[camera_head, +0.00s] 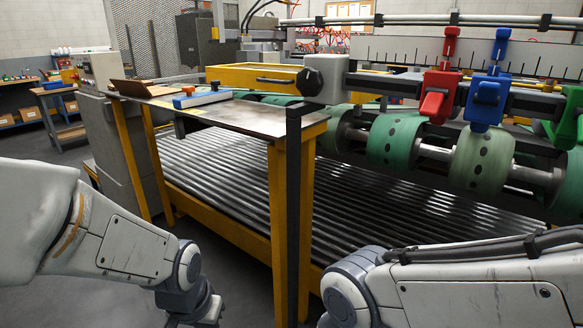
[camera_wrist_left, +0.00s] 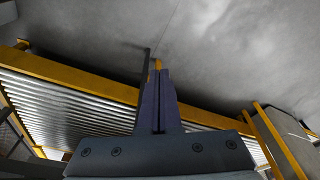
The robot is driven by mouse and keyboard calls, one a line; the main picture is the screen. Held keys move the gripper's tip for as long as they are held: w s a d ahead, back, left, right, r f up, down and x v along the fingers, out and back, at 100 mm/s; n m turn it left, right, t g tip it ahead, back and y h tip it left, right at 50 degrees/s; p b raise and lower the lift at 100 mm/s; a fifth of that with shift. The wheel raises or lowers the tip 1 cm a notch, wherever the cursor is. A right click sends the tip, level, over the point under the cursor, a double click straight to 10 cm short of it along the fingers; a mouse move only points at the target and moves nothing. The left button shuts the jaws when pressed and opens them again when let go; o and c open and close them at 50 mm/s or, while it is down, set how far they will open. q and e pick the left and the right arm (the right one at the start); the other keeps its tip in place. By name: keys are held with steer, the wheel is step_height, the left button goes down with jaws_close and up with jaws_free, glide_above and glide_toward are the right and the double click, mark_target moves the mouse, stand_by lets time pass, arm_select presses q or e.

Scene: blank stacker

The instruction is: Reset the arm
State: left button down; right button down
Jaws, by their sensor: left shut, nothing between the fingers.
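My left arm (camera_head: 130,240) comes in from the left in the head view and bends down at the lower edge, where its gripper is cut off. In the left wrist view my left gripper (camera_wrist_left: 158,75) has its two fingers together, with nothing between them. The yellow machine frame and the grey floor show beyond the fingers. My right arm (camera_head: 470,285) comes in from the right at the bottom of the head view. Its gripper is out of the picture.
The stacker's metal table (camera_head: 235,115) on yellow legs stands ahead, holding a blue-edged tool (camera_head: 202,98) and a brown board (camera_head: 145,88). A roller bed (camera_head: 390,205) lies below it. Red (camera_head: 438,95) and blue (camera_head: 485,100) clamps hang above green rollers (camera_head: 395,138). Floor (camera_head: 80,190) is open at left.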

arm_select(q)
steer(key=s+d+r+m+g, duration=0.2)
steer(key=s+d+r+m, duration=0.4)
steer(key=s+d, duration=0.5)
step_height(320, 180, up, 18)
steer(key=s+p, duration=0.1)
steer(key=p, duration=1.8)
steer(key=shift+a+h, duration=0.3)
steer(key=shift+a, duration=0.15)
steer(key=shift+f, duration=0.1)
